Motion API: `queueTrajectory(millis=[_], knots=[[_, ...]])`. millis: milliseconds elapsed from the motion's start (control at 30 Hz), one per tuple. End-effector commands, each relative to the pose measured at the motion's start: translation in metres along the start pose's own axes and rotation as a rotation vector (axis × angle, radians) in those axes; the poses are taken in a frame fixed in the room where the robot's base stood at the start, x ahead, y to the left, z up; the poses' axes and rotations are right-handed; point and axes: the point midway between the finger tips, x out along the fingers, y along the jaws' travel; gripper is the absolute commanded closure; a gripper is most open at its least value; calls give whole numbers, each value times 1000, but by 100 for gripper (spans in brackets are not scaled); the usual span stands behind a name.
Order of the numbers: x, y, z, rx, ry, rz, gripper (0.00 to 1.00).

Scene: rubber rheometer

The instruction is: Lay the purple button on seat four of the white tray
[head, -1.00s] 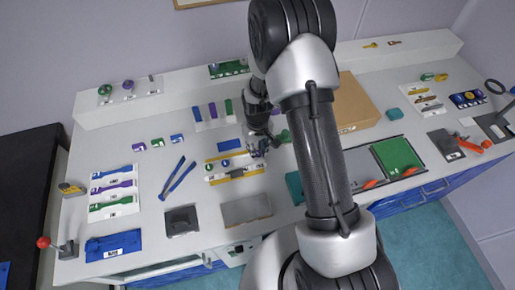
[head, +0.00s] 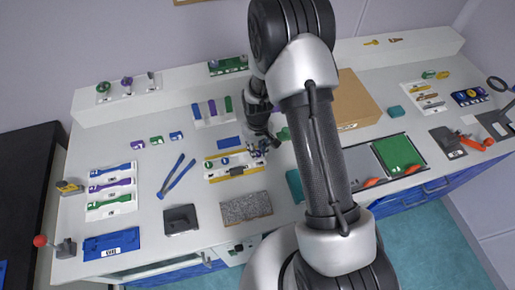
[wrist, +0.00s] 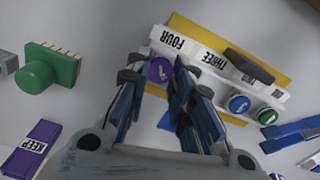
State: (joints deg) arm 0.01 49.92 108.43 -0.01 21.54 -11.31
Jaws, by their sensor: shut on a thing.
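My gripper (wrist: 154,78) is shut on the purple button (wrist: 160,70), which shows between its fingertips in the wrist view. The button is at the FOUR end of the white tray (wrist: 195,58); I cannot tell whether it touches the seat or is held just above it. A blue button (wrist: 239,103) and a green button (wrist: 268,116) sit at the tray's other end. A dark bar (wrist: 249,66) lies near the THREE label. In the head view my gripper (head: 257,150) is at the tray's right end, and the purple button is too small to make out.
A yellow strip (wrist: 188,27) lies along the tray. A green block with a round knob (wrist: 50,70) and a purple KEEP piece (wrist: 32,148) are to the left in the wrist view. A speckled grey plate (head: 246,207) lies in front of the tray.

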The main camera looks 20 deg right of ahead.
Motion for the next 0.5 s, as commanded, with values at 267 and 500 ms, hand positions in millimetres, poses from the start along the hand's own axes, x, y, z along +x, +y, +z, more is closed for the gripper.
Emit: queueTrajectory(millis=[267,500], knots=[[4,0,0,0,0,0,72],[6,0,0,0,0,0,56]])
